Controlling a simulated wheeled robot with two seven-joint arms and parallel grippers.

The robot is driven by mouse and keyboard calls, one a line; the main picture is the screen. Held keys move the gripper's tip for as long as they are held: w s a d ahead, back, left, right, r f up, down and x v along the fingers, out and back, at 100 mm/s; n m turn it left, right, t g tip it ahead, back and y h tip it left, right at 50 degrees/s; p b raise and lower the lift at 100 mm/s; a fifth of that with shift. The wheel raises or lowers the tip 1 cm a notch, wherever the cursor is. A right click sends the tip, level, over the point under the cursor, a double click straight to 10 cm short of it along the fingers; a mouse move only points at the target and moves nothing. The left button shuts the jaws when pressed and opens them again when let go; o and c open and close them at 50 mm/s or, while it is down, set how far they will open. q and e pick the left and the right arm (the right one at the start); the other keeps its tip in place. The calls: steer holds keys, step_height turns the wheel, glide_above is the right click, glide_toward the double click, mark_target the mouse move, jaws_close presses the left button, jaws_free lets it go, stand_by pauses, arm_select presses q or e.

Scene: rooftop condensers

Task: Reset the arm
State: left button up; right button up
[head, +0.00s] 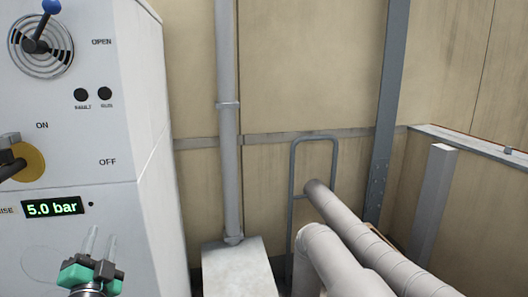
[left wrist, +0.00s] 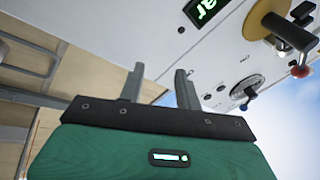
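My left gripper (head: 101,240) is at the bottom left of the head view, in front of the lower part of the white cabinet (head: 85,225). Its two fingers point up and stand apart with nothing between them. In the left wrist view the fingers (left wrist: 159,72) are also apart and empty, with the cabinet face beyond them. My right gripper is in neither view.
The cabinet carries a blue-knobbed lever (head: 40,40), a rotary handle on a yellow disc (head: 28,162) and a display (head: 53,207) reading 5.0 bar. Pale pipes (head: 350,235), a grey block (head: 238,268) and a metal rail (head: 314,140) stand to the right.

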arm_select(q)
steer(key=s+d+f+n+g+h, duration=0.1)
steer(key=s+f+n+g, duration=0.15)
steer(key=f, duration=0.55)
steer(key=s+d+f+n+g, duration=0.1)
steer(key=s+f+g, duration=0.3)
steer(key=f, duration=0.4)
steer(key=s+d+f+n+g+h, duration=0.1)
steer(key=s+d+f+n+g, duration=0.2)
steer(key=f, duration=0.5)
steer(key=s+d+f+g+h, duration=0.2)
steer(key=s+d+f+g, duration=0.25)
steer(key=s, duration=0.35)
steer(key=s+d+f+g+h, duration=0.2)
steer(key=s+d+f+g, duration=0.15)
steer(key=s+f, duration=0.35)
step_height(320, 180, down, 28)
steer(key=s+f+g, duration=0.1)
steer(key=g, duration=0.1)
steer(key=s+a+f, duration=0.2)
steer(key=s+f, duration=0.8)
steer(key=s+a+f+p, duration=0.1)
steer(key=s+a+f, duration=0.1)
steer(key=s+f, duration=0.7)
steer(key=shift+s+a+f+g+y, duration=0.2)
steer(key=shift+s+f+g+y, duration=0.15)
steer(key=shift+g, duration=0.1)
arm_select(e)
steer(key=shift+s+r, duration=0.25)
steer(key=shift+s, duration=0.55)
